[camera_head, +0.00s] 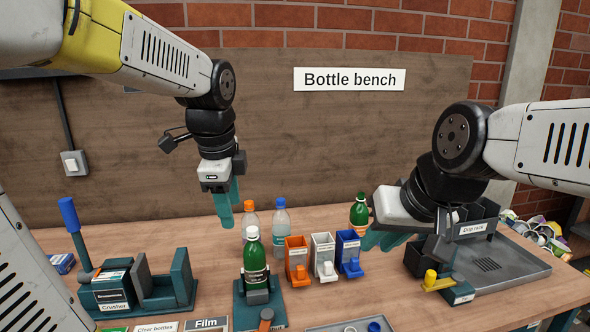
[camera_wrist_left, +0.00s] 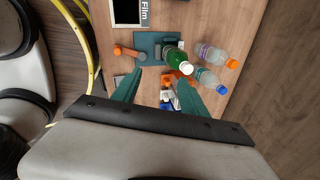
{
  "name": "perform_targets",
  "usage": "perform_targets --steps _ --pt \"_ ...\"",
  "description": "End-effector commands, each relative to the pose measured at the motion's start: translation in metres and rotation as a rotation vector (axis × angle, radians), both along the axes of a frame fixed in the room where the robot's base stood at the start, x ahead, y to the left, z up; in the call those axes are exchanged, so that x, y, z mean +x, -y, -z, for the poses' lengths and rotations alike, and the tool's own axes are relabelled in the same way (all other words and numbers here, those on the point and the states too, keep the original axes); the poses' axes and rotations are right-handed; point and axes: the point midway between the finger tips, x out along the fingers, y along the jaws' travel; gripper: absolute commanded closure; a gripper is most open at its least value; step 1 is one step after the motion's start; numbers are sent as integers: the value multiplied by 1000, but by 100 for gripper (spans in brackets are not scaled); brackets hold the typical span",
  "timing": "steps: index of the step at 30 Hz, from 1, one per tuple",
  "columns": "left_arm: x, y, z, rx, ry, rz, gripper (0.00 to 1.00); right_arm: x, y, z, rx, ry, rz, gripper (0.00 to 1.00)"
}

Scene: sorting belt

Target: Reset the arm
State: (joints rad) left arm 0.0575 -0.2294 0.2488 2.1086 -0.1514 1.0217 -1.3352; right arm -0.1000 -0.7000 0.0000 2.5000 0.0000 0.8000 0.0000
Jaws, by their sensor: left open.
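My left arm comes in from the upper left, and its gripper (camera_head: 229,203) hangs down above the bench behind the bottles. Its teal fingers are apart and empty; in the left wrist view the gripper (camera_wrist_left: 157,92) shows a wide gap with bench objects below. My right gripper (camera_head: 384,239) is low over the bench at the right, its teal fingers partly hidden by its own body. I cannot tell whether it is open or holds anything.
A green bottle (camera_head: 255,258) stands in a teal fixture; two clear bottles (camera_head: 281,221) stand behind. Orange, white and blue bins (camera_head: 323,255) are mid-bench. The crusher (camera_head: 115,284) is left, the drip rack tray (camera_head: 515,266) right, and another green bottle (camera_head: 359,211) beside my right gripper.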

Motion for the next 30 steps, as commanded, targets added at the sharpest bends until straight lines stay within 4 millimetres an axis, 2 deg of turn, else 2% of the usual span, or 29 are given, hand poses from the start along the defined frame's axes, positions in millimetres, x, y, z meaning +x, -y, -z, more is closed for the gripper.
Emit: perform_targets --steps 1,9,15,21,28,29,30 --pt "-11 -2 -2 -41 22 -111 49 0 0 0 0 0 0 77" --pt "-61 -9 1 -353 96 -763 49 0 0 0 0 0 0 77" --pt "-88 -12 8 -597 91 -1157 49 0 0 0 0 0 0 77" --pt "-100 -11 14 -726 66 -1349 49 0 0 0 0 0 0 77" --pt "-102 -11 14 -743 60 -1378 49 0 0 0 0 0 0 77" --pt "-102 -11 14 -743 60 -1377 51 0 0 0 0 0 0 77" --pt "-102 -11 14 -743 60 -1377 59 0 0 0 0 0 0 77"
